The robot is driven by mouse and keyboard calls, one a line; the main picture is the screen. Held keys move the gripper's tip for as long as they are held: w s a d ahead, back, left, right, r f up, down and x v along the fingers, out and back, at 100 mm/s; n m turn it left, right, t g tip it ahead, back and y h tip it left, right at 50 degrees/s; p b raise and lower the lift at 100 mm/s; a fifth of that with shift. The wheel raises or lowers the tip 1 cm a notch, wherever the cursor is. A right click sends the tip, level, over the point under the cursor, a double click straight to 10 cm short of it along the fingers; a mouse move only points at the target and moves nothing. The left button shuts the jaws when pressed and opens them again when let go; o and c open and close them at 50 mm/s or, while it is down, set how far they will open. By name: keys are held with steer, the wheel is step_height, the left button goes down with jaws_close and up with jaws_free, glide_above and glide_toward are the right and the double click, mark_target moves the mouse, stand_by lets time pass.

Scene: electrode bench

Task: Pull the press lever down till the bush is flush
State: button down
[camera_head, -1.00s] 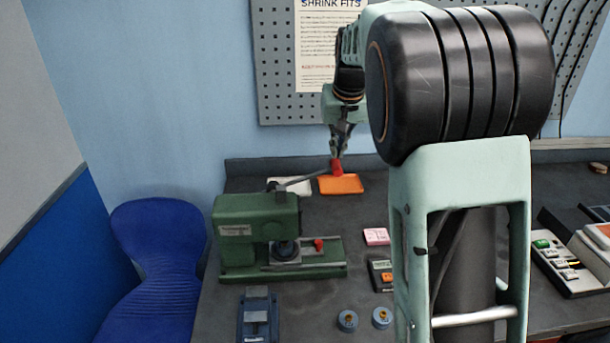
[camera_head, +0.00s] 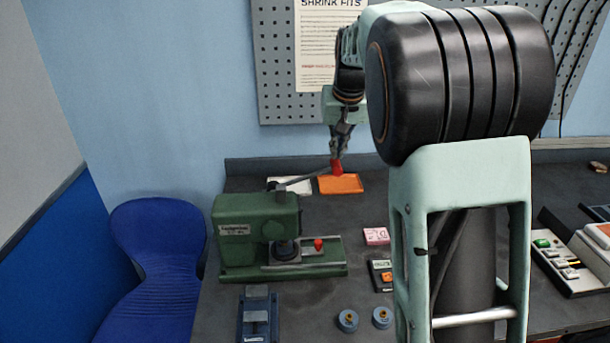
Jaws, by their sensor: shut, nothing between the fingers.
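The green press (camera_head: 238,222) stands on the left part of the bench. Its grey lever (camera_head: 302,180) slants up to the right and ends at a red knob (camera_head: 337,167). My gripper (camera_head: 338,157) points down, its fingertips at or just above the red knob. It is shut with nothing held; whether it touches the knob is too small to tell. A dark round part (camera_head: 285,249) sits under the press head on the bed. The bush cannot be told apart there, nor how far in it sits.
Behind the lever lie an orange tray (camera_head: 350,186) and a white tray (camera_head: 297,188). A pink block (camera_head: 376,236), a small meter (camera_head: 380,275), two blue round pieces (camera_head: 348,320) and a blue fixture (camera_head: 257,315) are in front. My arm hides the bench's middle right.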

mark_target(339, 164)
steer(key=shift+f+b, duration=0.65)
steer(key=shift+f, duration=0.4)
steer(key=shift+d+f+g+p, duration=0.15)
steer(key=shift+f+g+p, duration=0.25)
steer(key=shift+f+p, duration=0.45)
steer(key=shift+d+f+g+p, duration=0.15)
steer(key=shift+f+g+p, duration=0.35)
steer(key=shift+p, duration=0.45)
steer(key=shift+f+p, duration=0.15)
steer(key=shift+p, duration=0.15)
steer(key=shift+f+p, duration=0.3)
steer(key=shift+p, duration=0.05)
steer(key=shift+f+g+p, duration=0.6)
steer(key=shift+f+p, duration=0.55)
steer(key=shift+f, duration=0.05)
